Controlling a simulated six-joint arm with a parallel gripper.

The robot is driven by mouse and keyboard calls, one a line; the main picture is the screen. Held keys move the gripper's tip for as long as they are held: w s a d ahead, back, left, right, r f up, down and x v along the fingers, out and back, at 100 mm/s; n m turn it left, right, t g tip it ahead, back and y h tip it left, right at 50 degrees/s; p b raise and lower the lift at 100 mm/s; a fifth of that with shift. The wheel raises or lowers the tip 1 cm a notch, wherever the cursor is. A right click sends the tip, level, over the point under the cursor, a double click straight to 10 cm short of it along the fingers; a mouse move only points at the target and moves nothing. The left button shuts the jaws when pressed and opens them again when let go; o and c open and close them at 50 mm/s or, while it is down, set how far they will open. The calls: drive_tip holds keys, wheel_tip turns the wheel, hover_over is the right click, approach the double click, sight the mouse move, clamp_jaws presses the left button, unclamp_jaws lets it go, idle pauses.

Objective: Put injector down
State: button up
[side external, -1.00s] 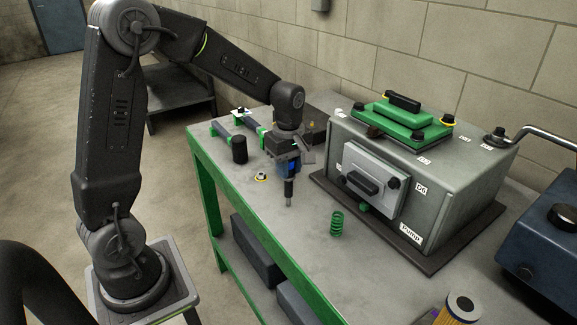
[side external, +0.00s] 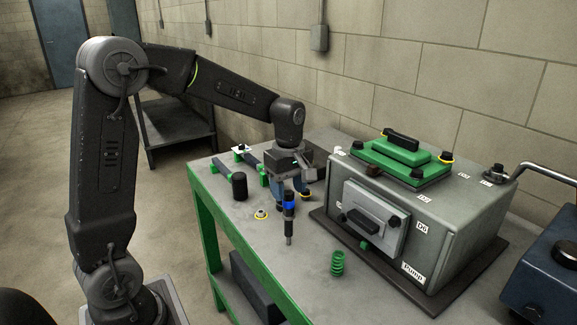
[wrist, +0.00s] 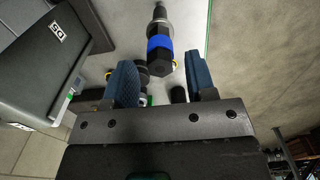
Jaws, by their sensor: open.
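The injector (side external: 289,217) is black with a blue band and a thin grey tip. It is on the bench top; I cannot tell whether it stands or lies. In the wrist view the injector (wrist: 160,45) shows just beyond my fingertips, its hex end toward me and the tip pointing away. My gripper (side external: 291,193) is open and empty, with its two blue-padded fingers spread apart. It is just behind the injector, apart from it.
A grey pump box (side external: 455,225) with a green-topped cover (side external: 405,160) stands to the right. A green spring (side external: 337,263) and a small yellow-rimmed ring (side external: 261,214) lie nearby. A black cylinder (side external: 239,186) and green-ended tools (side external: 222,165) are at left.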

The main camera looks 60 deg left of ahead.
wheel_tip(320, 180, up, 7)
drive_tip(key=shift+f, duration=0.15)
drive_tip(key=shift+s+d+r, duration=0.15)
drive_tip(key=shift+s+r, duration=0.05)
drive_tip(key=shift+r, duration=0.1)
drive_tip(key=s+d+m+t, duration=0.2)
drive_tip(key=s+d+m, duration=0.2)
drive_tip(key=s+m, duration=0.5)
drive_tip(key=s+d+m+t, duration=0.3)
drive_tip(key=s+d+m, duration=0.2)
drive_tip(key=s+m, duration=0.3)
drive_tip(key=shift+s+d+f+m+t, duration=0.3)
drive_tip(key=shift+s+m, duration=0.1)
drive_tip(key=shift+m, duration=0.1)
